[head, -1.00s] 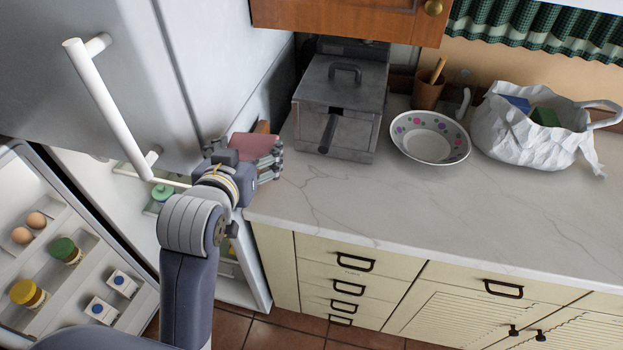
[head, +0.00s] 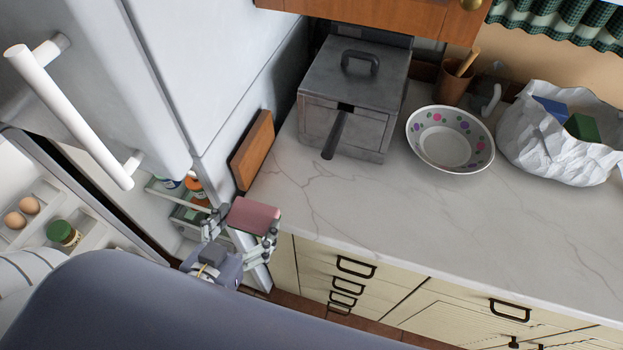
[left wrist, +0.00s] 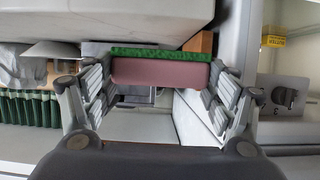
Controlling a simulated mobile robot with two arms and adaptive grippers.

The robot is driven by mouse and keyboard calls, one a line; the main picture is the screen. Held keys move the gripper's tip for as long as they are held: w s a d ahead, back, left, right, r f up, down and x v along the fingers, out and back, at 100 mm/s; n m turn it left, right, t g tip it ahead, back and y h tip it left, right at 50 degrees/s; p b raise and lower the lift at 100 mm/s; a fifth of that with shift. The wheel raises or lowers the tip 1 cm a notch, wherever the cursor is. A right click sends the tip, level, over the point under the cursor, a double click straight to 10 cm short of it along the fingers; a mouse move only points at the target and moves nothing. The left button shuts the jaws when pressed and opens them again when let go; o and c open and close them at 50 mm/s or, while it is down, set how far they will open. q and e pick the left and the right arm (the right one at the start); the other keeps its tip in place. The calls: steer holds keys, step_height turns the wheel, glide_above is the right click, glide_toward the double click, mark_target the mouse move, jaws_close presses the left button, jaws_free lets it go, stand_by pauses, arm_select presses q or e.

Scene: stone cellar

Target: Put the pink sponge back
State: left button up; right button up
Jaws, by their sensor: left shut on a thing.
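The pink sponge (head: 254,215) is held in my left gripper (head: 240,235) in the head view, at the front left corner of the counter, beside the open fridge. In the left wrist view the sponge (left wrist: 160,72) sits between the two fingers of the left gripper (left wrist: 160,85), and a green layer shows along its upper edge. The fingers are shut on its two ends. I cannot tell whether the sponge touches the counter edge. My right gripper is not in view.
The marble counter (head: 340,210) has clear room in front of a grey metal box (head: 350,100), a dotted bowl (head: 450,138) and a white bag (head: 560,145). A wooden board (head: 252,150) leans on the fridge side. The fridge (head: 170,60) stands open at left, with a long handle (head: 75,115).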

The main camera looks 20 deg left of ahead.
arm_select(q)
steer(key=w+d+p, duration=0.1)
steer(key=w, duration=0.1)
steer(key=w+d, duration=0.1)
steer(key=w, duration=0.1)
steer(key=w+d+p, duration=0.1)
steer(key=w, duration=0.2)
steer(key=shift+d+p, duration=0.3)
steer(key=shift+d, duration=0.05)
steer(key=p, duration=0.2)
glide_above(306, 199)
steer(key=shift+s+a+f, duration=0.25)
steer(key=shift+s+f, duration=0.05)
steer(key=shift+f, duration=0.25)
steer(key=shift+w+d+f, duration=0.1)
steer(key=shift+w+d, duration=0.05)
steer(key=shift+w, duration=0.15)
steer(key=shift+w+f, duration=0.15)
step_height(306, 199, down, 2)
steer(key=shift+f+p, duration=0.3)
steer(key=shift+f, duration=0.35)
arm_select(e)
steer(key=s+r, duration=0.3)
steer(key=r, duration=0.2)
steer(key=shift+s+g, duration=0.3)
